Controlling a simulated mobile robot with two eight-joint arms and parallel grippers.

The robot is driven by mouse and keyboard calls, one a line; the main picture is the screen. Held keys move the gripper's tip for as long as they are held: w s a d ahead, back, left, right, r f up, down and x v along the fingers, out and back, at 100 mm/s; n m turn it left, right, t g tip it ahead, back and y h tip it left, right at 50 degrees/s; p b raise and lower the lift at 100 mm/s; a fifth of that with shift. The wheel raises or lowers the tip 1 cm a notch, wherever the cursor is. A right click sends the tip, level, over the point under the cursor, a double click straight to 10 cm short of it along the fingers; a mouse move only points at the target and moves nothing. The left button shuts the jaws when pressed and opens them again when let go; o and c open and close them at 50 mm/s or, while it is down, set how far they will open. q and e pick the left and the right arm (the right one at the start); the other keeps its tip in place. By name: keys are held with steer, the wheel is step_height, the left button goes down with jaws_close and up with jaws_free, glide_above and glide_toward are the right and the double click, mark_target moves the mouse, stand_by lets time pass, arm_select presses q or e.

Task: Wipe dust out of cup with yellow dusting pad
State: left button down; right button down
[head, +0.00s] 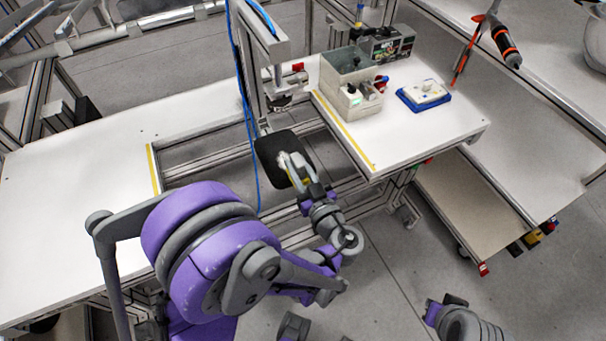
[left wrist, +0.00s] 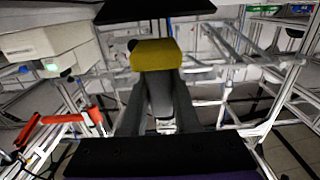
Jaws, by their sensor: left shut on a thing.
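A black cup-like piece (head: 268,160) with rounded corners sits below the upright press, over the gap between the two white tables. Its inside and any dust cannot be made out. My left gripper (head: 303,183) is just in front of it, overlapping its right side in the head view. In the left wrist view the gripper is shut on the grey handle of the yellow dusting pad (left wrist: 157,54). The pad is close to a black edge (left wrist: 155,10), likely the cup; I cannot tell whether they touch. My right gripper's fingers are not visible.
The right table (head: 425,128) bears a grey bin (head: 346,69), a white-and-blue device (head: 424,94) and a black box (head: 388,46). The left table (head: 75,200) is mostly bare. The press column (head: 245,65), with a blue cable, rises behind the cup. An orange-black tool (head: 504,43) hangs at the upper right.

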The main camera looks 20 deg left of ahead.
arm_select(q)
steer(key=x, duration=0.8)
steer(key=shift+w+a, duration=0.2)
steer(key=shift+a, duration=0.05)
steer(key=shift+w+a+f+b, duration=0.15)
steer(key=shift+f+b, duration=0.25)
steer(key=shift+f, duration=0.15)
steer(key=shift+w+a+f+b, duration=0.15)
steer(key=shift+f+b, duration=0.25)
steer(key=shift+f, duration=0.1)
steer(key=shift+f+b, duration=0.75)
steer(key=shift+f, duration=0.15)
steer(key=shift+f+b, duration=0.4)
steer(key=shift+b, duration=0.1)
stand_by(0.8)
steer(key=shift+s+d, duration=0.1)
stand_by(0.5)
steer(key=shift+v, duration=0.8)
steer(key=shift+r, duration=0.1)
steer(key=shift+x, duration=1.75)
